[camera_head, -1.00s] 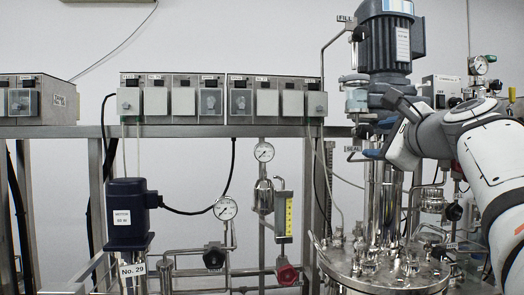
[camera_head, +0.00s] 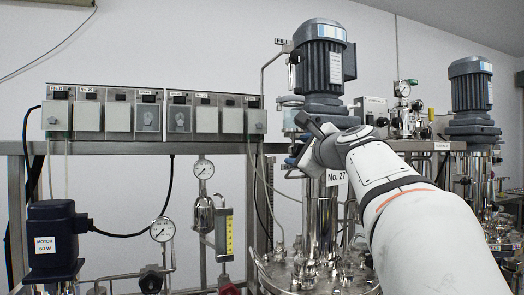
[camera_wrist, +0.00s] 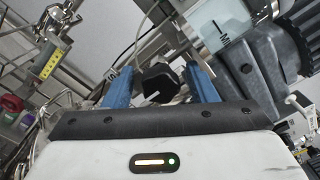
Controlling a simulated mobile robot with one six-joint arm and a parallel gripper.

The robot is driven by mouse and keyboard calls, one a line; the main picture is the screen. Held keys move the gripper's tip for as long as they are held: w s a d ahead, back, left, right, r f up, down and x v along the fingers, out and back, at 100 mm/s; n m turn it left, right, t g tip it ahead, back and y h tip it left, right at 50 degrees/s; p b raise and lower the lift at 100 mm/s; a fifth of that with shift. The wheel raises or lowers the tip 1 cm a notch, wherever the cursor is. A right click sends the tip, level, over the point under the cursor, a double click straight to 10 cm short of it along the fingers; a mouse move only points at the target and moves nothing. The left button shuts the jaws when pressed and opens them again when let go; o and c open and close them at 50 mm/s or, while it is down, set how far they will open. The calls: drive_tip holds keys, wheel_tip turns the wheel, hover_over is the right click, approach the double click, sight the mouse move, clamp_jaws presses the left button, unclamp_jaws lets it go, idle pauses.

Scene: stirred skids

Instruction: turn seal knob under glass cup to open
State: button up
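The seal knob (camera_wrist: 160,80) is black and lobed. In the wrist view it sits between the two blue fingers of my gripper (camera_wrist: 158,74). The fingers are apart, with a narrow gap on each side of the knob, so the gripper looks open around it. The glass cup (camera_wrist: 215,25) with dark markings is above and to the right of the knob. In the head view the glass cup (camera_head: 290,118) is left of the motor's base, and my gripper (camera_head: 294,163) is just below it. My wrist hides the knob there.
The grey motor (camera_head: 324,60) and its flange stand close beside my wrist. The steel vessel lid (camera_head: 325,275) with fittings is below. A row of switch boxes (camera_head: 155,112), a gauge (camera_head: 203,168) and a flowmeter (camera_head: 224,233) are to the left. A second motor (camera_head: 471,85) stands right.

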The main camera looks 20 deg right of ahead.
drive_tip(key=c, duration=0.9)
drive_tip(key=shift+f+n+b, duration=0.1)
drive_tip(key=shift+n+b, duration=0.2)
drive_tip(key=n+b, duration=0.2)
drive_tip(key=n, duration=0.1)
drive_tip(key=shift+f+b, duration=0.15)
drive_tip(key=shift+b, duration=0.25)
drive_tip(key=n+b, duration=0.3)
drive_tip(key=n, duration=0.3)
drive_tip(key=n+b, duration=0.3)
drive_tip(key=n, duration=0.3)
drive_tip(key=shift+b, duration=0.3)
drive_tip(key=n+b, duration=0.2)
drive_tip(key=n, duration=0.4)
drive_tip(key=shift+n, duration=0.4)
